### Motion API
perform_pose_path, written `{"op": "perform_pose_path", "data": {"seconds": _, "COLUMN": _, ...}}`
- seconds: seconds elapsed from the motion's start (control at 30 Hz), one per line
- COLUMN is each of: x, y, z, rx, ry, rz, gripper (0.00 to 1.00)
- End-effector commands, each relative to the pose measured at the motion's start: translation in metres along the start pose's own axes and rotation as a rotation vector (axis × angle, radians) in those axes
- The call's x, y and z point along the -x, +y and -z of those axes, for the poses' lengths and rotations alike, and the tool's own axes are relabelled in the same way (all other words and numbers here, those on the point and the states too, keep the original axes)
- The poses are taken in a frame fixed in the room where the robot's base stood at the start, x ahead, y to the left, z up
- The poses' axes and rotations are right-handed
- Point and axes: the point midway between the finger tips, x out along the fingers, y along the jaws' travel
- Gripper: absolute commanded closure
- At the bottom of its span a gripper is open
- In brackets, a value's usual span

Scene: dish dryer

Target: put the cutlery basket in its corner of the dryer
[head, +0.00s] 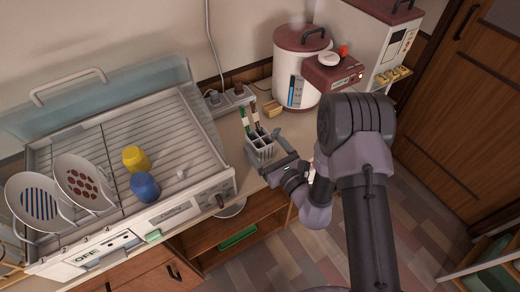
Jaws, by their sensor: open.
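The cutlery basket (261,150) is a small grey divided box on the counter, to the right of the dish dryer. The dish dryer (207,140) is a white unit with a wire rack and a raised clear lid.
A socket strip (229,99) and a sponge-like block (272,109) lie behind the basket. A white pot with a dark red lid (297,80) and a red box (333,72) stand at the back right. Open shelves are below the counter's front edge.

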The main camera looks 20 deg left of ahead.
Motion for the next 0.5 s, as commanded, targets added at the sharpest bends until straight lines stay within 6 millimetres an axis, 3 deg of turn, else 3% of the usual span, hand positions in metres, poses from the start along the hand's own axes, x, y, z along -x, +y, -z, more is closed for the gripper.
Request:
{"op": "perform_pose_path", "data": {"seconds": 0.23, "x": -0.005, "y": -0.0002, "z": -0.0007, "rx": -0.001, "ry": 0.001, "rz": 0.001, "gripper": 0.15}}
{"op": "perform_pose_path", "data": {"seconds": 0.5, "x": -0.0047, "y": -0.0002, "z": -0.0007, "rx": -0.001, "ry": 0.001, "rz": 0.001, "gripper": 0.66}}
